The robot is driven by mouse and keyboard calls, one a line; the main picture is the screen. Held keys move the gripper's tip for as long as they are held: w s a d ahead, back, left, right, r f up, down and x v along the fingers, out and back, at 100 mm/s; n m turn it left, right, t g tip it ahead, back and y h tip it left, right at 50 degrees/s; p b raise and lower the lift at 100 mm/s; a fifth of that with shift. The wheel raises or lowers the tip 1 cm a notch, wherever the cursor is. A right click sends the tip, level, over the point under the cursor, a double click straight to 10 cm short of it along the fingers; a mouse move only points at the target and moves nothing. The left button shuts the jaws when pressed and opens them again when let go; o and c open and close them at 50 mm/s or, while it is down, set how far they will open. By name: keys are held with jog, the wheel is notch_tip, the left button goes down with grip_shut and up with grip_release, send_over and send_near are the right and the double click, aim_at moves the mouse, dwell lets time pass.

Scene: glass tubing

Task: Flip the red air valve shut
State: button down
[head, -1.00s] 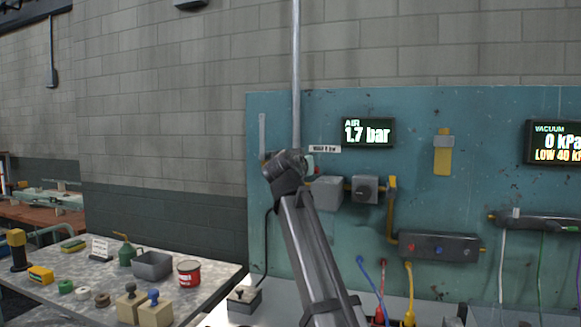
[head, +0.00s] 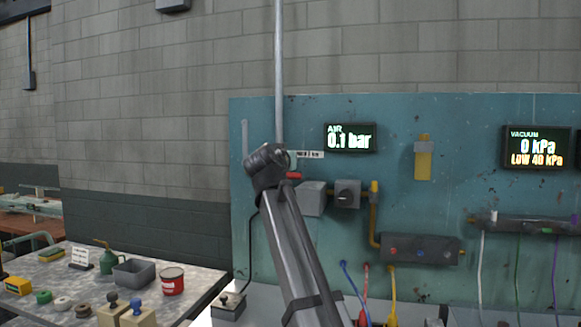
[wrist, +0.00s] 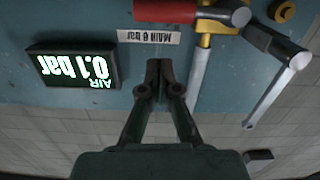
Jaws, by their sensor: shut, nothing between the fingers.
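The red air valve handle (wrist: 178,11) lies horizontal at the top of the wrist view, which shows the panel upside down. Its grey end meets a yellow fitting (wrist: 206,26) on the pipe. In the head view only a small red piece of the valve handle (head: 295,176) shows beside my wrist. My gripper (wrist: 160,72) is shut and empty, its fingertips close together. It appears below the label and the red handle in the wrist view, apart from the handle in the picture. The fingertips are hidden behind my arm in the head view. The air display (head: 350,138) reads 0.1 bar.
A vertical metal pipe (head: 279,70) rises near my wrist. Grey boxes (head: 348,194) and yellow piping (head: 374,215) sit to the right on the teal panel (head: 440,110). A vacuum display (head: 537,147) is farther right. A cluttered table (head: 50,280) stands at the left.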

jog(key=v, duration=1)
jog(key=shift+r+b, duration=0.3)
jog(key=shift+r, duration=0.05)
jog(key=shift+a, duration=0.15)
